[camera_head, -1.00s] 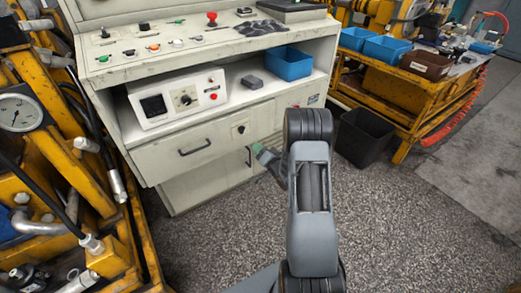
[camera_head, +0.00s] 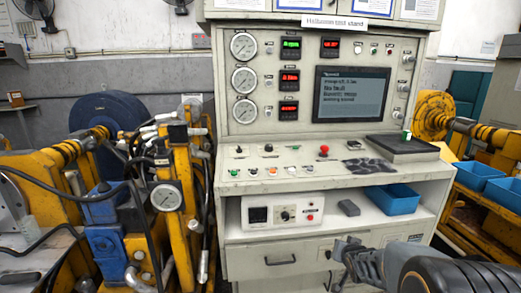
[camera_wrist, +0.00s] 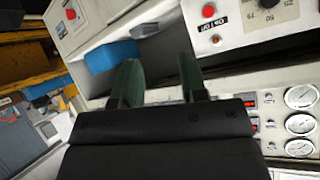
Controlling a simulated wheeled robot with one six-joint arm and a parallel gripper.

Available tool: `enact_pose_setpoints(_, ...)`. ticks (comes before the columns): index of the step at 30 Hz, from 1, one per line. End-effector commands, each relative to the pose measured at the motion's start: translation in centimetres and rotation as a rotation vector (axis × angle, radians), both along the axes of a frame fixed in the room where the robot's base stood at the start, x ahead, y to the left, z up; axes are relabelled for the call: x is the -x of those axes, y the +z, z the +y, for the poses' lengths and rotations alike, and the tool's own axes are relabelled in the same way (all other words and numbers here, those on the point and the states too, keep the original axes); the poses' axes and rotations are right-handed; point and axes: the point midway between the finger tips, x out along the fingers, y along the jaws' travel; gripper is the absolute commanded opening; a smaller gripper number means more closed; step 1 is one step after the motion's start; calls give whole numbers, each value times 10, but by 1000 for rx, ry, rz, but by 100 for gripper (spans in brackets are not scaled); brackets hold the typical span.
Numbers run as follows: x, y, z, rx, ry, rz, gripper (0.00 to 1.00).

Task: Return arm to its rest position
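My gripper (camera_head: 345,250) is in front of the test stand's lower cabinet, at the bottom right of the head view, with my arm reaching in from the bottom right corner. In the wrist view my gripper (camera_wrist: 160,65) has its two dark green fingers apart, with nothing between them. The test stand (camera_head: 262,178) is the pale console with gauges, red and green readouts and a screen.
A blue bin (camera_head: 388,200) and a small grey block (camera_head: 348,208) sit on the stand's open shelf, beside a control box (camera_head: 284,211). A red knob (camera_head: 324,150) stands on the sloped panel. Yellow machinery (camera_head: 180,225) with hoses crowds the left.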

Motion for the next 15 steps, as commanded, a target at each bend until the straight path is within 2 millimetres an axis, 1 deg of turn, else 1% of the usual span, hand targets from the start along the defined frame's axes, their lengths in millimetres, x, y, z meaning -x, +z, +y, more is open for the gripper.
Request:
enact_pose_setpoints(1, 19, 50, 13, 31, 14, 60, 39)
enact_pose_setpoints(2, 32, 64, 20, 46, 23, 110, 39)
enact_pose_setpoints(3, 49, 81, 29, 64, 40, 172, 39)
enact_pose_setpoints(5, 77, 104, 42, 82, 72, 261, 39)
enact_pose_setpoints(6, 95, 118, 50, 88, 95, 317, 39)
enact_pose_setpoints(9, 137, 145, 70, 97, 166, 438, 39)
enact_pose_setpoints(12, 173, 163, 84, 98, 233, 532, 39)
enact_pose_setpoints(15, 198, 174, 94, 97, 290, 597, 39)
